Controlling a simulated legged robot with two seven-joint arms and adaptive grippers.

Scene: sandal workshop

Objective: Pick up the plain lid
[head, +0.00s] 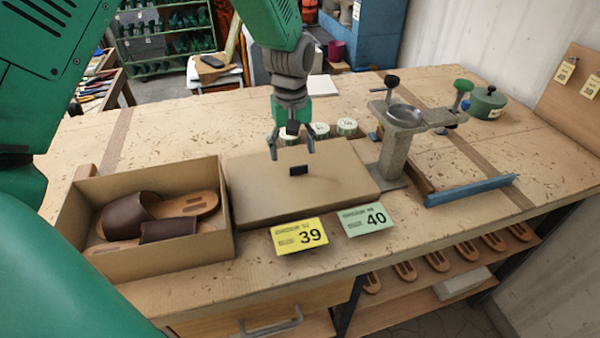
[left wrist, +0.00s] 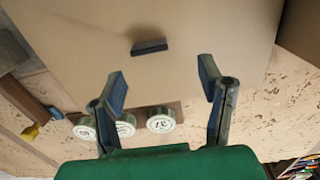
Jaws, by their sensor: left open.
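The plain lid (head: 255,196) is a flat tan cardboard lid lying on the workbench, just right of the open sandal box. A small dark tab (head: 299,170) stands on its top; the tab also shows in the left wrist view (left wrist: 149,47). My left gripper (head: 292,154) is open and empty above the lid, pointing down, with its fingers apart near the tab. In the left wrist view the two fingertips (left wrist: 163,78) are on either side of the tab's line, and the tab lies beyond them. My right gripper is in neither view.
An open cardboard box (head: 172,255) with brown sandals stands left of the lid. Cards marked 39 (head: 300,236) and 40 (head: 367,219) lie in front. Round labelled tins (head: 347,127) stand behind the lid. A metal stand (head: 394,150) is close on the right.

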